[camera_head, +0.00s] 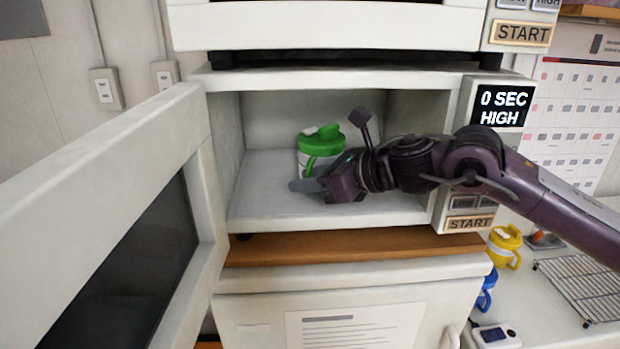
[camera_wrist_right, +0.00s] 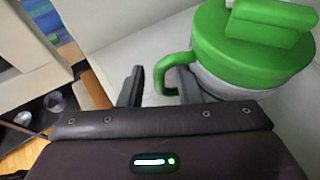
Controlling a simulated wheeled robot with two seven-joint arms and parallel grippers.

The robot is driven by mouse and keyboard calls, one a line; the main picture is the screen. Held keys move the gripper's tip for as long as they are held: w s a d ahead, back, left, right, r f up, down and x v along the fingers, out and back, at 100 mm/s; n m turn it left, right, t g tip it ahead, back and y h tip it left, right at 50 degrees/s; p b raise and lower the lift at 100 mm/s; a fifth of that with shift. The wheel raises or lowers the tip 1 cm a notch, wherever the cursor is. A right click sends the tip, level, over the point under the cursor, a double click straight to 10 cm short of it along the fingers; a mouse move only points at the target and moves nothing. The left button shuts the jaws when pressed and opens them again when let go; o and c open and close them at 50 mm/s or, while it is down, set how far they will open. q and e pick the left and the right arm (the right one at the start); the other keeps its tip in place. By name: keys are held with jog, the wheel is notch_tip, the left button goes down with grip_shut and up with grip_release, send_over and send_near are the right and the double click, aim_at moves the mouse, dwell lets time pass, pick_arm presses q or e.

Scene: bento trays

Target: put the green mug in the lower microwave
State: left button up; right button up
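The green mug (camera_head: 318,145), white-bodied with a green lid and handle, stands upright inside the lower microwave (camera_head: 262,205), whose door hangs open to the left. My right gripper (camera_head: 310,186) reaches into the cavity from the right and is in front of the mug, covering part of it. In the right wrist view, the mug (camera_wrist_right: 255,50) is at the upper right. The fingers of my right gripper (camera_wrist_right: 160,88) are apart. The mug's handle reaches into the gap near the right-hand finger, which seems to pass by its loop; the left-hand finger is clear of it. My left gripper is out of view.
The open microwave door (camera_head: 110,165) fills the left side. An upper microwave (camera_head: 330,27) sits directly above. A yellow mug (camera_head: 504,245), a blue mug (camera_head: 487,290) and a wire rack (camera_head: 585,285) are on the counter at right. The cavity floor left of the gripper is clear.

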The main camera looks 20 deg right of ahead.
jog(key=shift+r, duration=0.1)
jog(key=shift+r+p, duration=0.25)
jog(key=shift+p, duration=0.15)
jog(key=b+v, duration=0.4)
jog(key=v, duration=0.8)
jog(key=shift+b, duration=0.35)
jog(key=shift+f, duration=0.15)
